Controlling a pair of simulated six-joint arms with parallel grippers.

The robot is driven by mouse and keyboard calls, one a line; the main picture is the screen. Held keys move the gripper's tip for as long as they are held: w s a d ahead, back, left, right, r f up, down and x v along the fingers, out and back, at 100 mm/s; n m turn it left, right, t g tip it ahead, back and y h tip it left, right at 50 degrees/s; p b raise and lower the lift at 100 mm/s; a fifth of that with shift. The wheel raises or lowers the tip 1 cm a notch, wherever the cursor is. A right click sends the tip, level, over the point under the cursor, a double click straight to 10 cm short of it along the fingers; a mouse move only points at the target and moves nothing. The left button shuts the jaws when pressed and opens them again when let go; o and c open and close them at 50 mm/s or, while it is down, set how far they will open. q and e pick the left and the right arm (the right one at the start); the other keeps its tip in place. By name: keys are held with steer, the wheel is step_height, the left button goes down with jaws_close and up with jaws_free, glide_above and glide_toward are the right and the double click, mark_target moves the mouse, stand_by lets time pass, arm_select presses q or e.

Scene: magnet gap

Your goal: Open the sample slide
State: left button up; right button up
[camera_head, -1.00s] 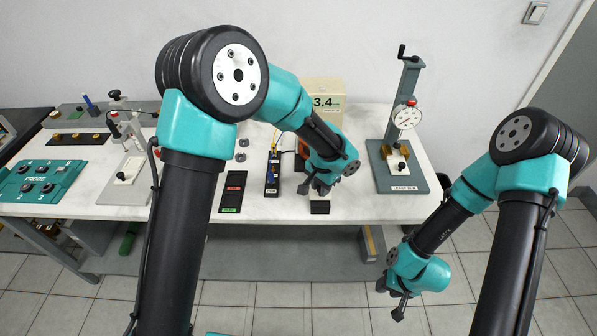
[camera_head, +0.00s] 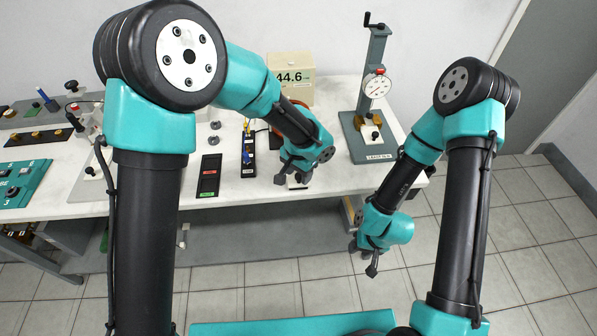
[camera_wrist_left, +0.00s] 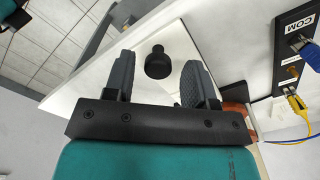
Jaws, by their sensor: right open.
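My left gripper (camera_head: 291,176) is low over the table's front edge, above a small pale block (camera_head: 301,183) mostly hidden by it. In the left wrist view its two fingers (camera_wrist_left: 160,70) are apart, with a black round knob (camera_wrist_left: 157,62) seen between them against a white surface. I cannot tell whether the fingers touch the knob. No label identifies the sample slide. My right gripper (camera_head: 367,262) hangs in front of the table, over the floor, open and away from everything.
A meter box (camera_head: 292,66) reading 44.6 stands behind my left arm. A dial-gauge stand (camera_head: 373,95) is to its right. A black strip (camera_head: 208,176) and a COM terminal block (camera_head: 248,155) with cables lie left of the gripper. A teal panel (camera_head: 20,186) is far left.

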arm_select(q)
steer(key=shift+r, duration=0.15)
step_height(320, 180, up, 17)
stand_by(0.8)
stand_by(0.3)
steer(key=s+a+f+n+h, duration=0.1)
steer(key=s+a+f+n, duration=0.1)
steer(key=a+f, duration=0.45)
steer(key=s+a+f+n+h, duration=0.1)
steer(key=s+a+f+n, duration=0.15)
steer(key=f, duration=0.75)
steer(key=s+a+f+n+h, duration=0.1)
steer(key=s+a+f, duration=0.1)
steer(key=a+f, duration=0.45)
steer(key=s+a+f+n, duration=0.5)
steer(key=s+a+f, duration=0.5)
steer(key=f, duration=0.4)
steer(key=shift+a+f+t+h, duration=0.2)
steer(key=shift+a+t+h, duration=0.2)
steer(key=shift+a, duration=0.15)
